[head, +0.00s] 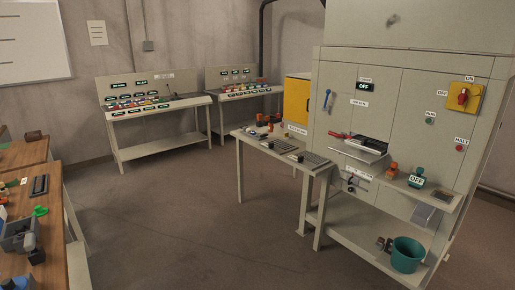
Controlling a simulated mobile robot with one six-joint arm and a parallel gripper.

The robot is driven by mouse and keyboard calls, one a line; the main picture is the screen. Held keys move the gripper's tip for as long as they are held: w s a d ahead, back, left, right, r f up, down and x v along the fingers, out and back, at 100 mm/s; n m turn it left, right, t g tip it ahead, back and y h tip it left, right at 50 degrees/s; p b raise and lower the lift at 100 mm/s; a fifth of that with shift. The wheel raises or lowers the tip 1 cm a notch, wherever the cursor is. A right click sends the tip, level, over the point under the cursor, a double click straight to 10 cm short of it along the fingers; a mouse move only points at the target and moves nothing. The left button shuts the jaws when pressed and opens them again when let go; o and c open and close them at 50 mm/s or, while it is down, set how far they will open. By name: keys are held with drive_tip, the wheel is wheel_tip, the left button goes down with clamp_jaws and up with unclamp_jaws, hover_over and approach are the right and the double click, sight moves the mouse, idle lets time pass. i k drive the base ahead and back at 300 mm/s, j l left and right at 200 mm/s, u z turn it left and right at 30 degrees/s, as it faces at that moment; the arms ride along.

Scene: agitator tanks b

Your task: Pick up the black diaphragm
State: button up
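I cannot make out the black diaphragm with certainty; the dark items in the head view are small. A dark flat piece (39,186) lies on the wooden bench at the left. My gripper is not in view.
Wooden benches (78,225) stand along the left edge. A large grey cabinet (385,90) fills the right, with a teal bucket (407,254) on its low shelf. Two control desks (155,108) stand at the back wall. The brown floor (185,225) between is clear.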

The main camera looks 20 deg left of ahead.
sight(19, 230)
drive_tip(key=i+j+u, duration=0.7)
drive_tip(key=i+u, duration=0.75)
drive_tip(key=i, duration=0.15)
drive_tip(key=i+l+u, duration=0.2)
drive_tip(key=i+u, duration=0.5)
drive_tip(key=i, duration=0.2)
drive_tip(key=i+l+u, duration=0.2)
drive_tip(key=i, duration=0.2)
drive_tip(key=i+l+u, duration=0.1)
drive_tip(key=i+u, duration=0.15)
drive_tip(key=i, duration=0.2)
drive_tip(key=i+l+u, duration=0.25)
drive_tip(key=i, duration=0.15)
drive_tip(key=i+u, duration=0.15)
drive_tip(key=u, duration=0.25)
drive_tip(key=i+u, duration=0.2)
drive_tip(key=u, duration=0.25)
drive_tip(key=i+u, duration=0.2)
drive_tip(key=u, duration=0.2)
drive_tip(key=i+l+u, duration=0.1)
drive_tip(key=u, duration=0.3)
drive_tip(key=i+l+u, duration=0.15)
drive_tip(key=u, duration=0.25)
drive_tip(key=i+l, duration=0.05)
